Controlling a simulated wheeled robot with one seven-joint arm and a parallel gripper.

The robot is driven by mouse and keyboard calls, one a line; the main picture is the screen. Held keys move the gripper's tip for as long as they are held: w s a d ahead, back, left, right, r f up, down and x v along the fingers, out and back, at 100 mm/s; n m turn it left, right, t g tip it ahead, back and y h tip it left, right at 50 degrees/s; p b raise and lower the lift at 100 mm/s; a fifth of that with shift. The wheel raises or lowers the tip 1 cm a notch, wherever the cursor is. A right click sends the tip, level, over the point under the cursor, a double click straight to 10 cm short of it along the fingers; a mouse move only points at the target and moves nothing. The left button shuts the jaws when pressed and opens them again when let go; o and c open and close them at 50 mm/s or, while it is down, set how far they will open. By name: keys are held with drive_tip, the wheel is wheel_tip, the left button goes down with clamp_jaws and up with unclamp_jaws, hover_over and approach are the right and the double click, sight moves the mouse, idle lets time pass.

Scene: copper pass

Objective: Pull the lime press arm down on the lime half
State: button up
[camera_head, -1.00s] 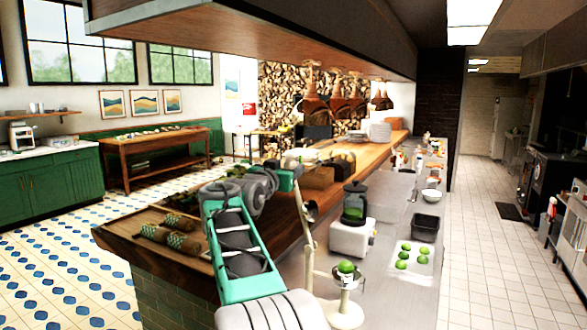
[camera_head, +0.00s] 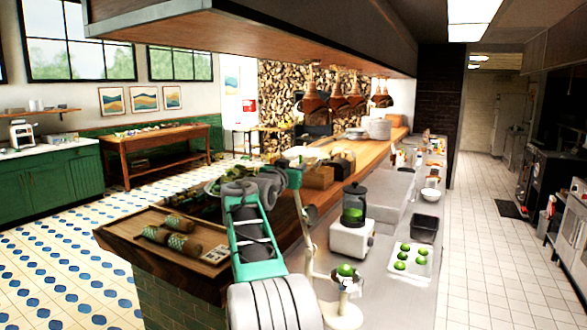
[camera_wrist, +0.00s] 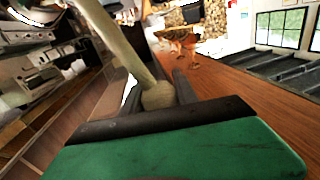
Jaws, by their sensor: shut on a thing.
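The lime press (camera_head: 342,312) stands on the steel counter at the lower middle of the head view. A green lime half (camera_head: 345,270) sits on its raised cup. The cream press arm (camera_head: 303,225) stands nearly upright to the left of the lime, with a grey pressing piece beside it, clear of the lime. My gripper (camera_head: 296,180) is at the top end of the press arm. In the wrist view, my gripper (camera_wrist: 158,95) is shut on the round cream knob (camera_wrist: 157,96) at the arm's end. The lime is not clear in the wrist view.
A blender (camera_head: 353,215) stands behind the press. A white tray of limes (camera_head: 424,270) and a black bin (camera_head: 425,228) are to its right. A wooden board with several patterned rolls (camera_head: 165,230) lies on the left counter. Steel counter is bare between press and tray.

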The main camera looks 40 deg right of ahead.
clamp_jaws()
idle(0.9)
